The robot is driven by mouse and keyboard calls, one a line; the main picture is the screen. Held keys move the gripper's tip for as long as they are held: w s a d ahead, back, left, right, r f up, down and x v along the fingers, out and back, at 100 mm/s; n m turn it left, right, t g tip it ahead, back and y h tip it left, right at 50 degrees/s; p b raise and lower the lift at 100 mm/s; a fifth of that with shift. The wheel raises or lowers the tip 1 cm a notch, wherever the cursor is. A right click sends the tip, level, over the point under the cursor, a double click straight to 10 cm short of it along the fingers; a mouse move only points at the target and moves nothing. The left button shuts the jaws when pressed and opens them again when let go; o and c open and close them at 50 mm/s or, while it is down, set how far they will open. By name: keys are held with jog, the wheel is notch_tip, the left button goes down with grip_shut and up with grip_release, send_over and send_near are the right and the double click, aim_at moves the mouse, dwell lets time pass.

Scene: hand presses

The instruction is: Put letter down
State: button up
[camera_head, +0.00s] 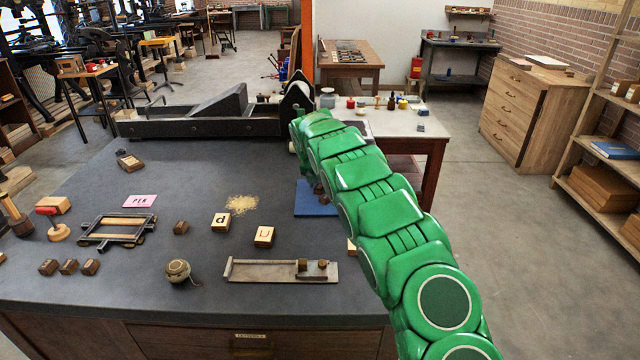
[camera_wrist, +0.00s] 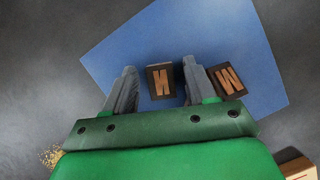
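A dark block with a wooden letter that looks like an N (camera_wrist: 162,84) is over the blue mat (camera_wrist: 120,52) in the wrist view. My gripper (camera_wrist: 159,72) has one finger on each side of this block, with a narrow gap showing at both sides. I cannot tell the block's height above the mat. A second dark block with a letter like M or W (camera_wrist: 230,80) is tilted just outside the right finger. In the head view the blue mat (camera_head: 310,205) shows left of my green arm, which mostly hides the gripper and blocks.
Letter blocks d (camera_head: 221,222) and U (camera_head: 264,236) lie left of the mat. A metal tray (camera_head: 262,271) with small blocks, a twine ball (camera_head: 178,271), a pink PEN card (camera_head: 139,201) and a frame (camera_head: 117,231) share the dark tabletop. A press (camera_head: 205,126) stands behind.

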jog(key=shift+r, duration=0.1)
jog(key=v, duration=1.2)
dwell(4.2)
jog(key=o, duration=0.6)
jog(key=shift+o, duration=1.1)
jog(key=shift+s+d+r, duration=0.1)
jog(key=shift+d+r, duration=0.1)
jog(key=shift+d, duration=0.05)
jog(key=s+d+r+m+g+y, duration=0.1)
jog(key=s+d+r+m, duration=0.35)
jog(key=s, duration=0.25)
jog(key=s+d+r+m+g, duration=0.25)
jog(key=s+r+m, duration=0.2)
jog(key=s, duration=0.25)
jog(key=s+d+r+m+g+y, duration=0.1)
jog(key=s+d+r+m, duration=0.2)
jog(key=s+d+m, duration=0.35)
notch_tip(320, 180, down, 10)
jog(key=s+a+n, duration=0.1)
jog(key=n, duration=0.1)
jog(key=shift+s+a, duration=0.15)
jog(key=shift+a, duration=0.25)
